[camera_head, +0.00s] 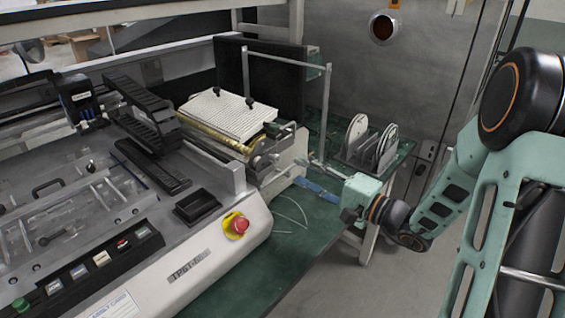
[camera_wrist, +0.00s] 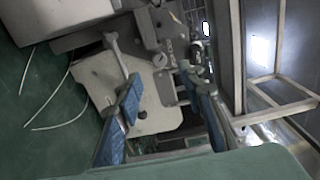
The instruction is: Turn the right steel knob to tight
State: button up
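A steel-grey device (camera_head: 272,160) with a ribbed white top and a brass-coloured roller stands on the green bench. Small round metal parts show on its right end, but which one is the right steel knob is unclear. In the wrist view, a small round metal knob (camera_wrist: 160,61) shows on its pale side between my fingers. My gripper (camera_head: 312,177) is to the right of this end, apart from it. In the wrist view my gripper (camera_wrist: 150,58) is open, with blue-padded fingers spread and nothing between the pads. Whether the knob is tight cannot be told.
A large grey machine with a red stop button (camera_head: 240,225) fills the left. Two white discs on a stand (camera_head: 377,148) are behind my gripper. A thin metal frame (camera_head: 326,95) rises beside the device. Loose pale cables (camera_head: 290,215) lie on the green bench (camera_head: 275,255).

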aim_at(278, 160)
jog(key=x, duration=0.8)
jog(key=shift+c, duration=0.3)
grip_shut()
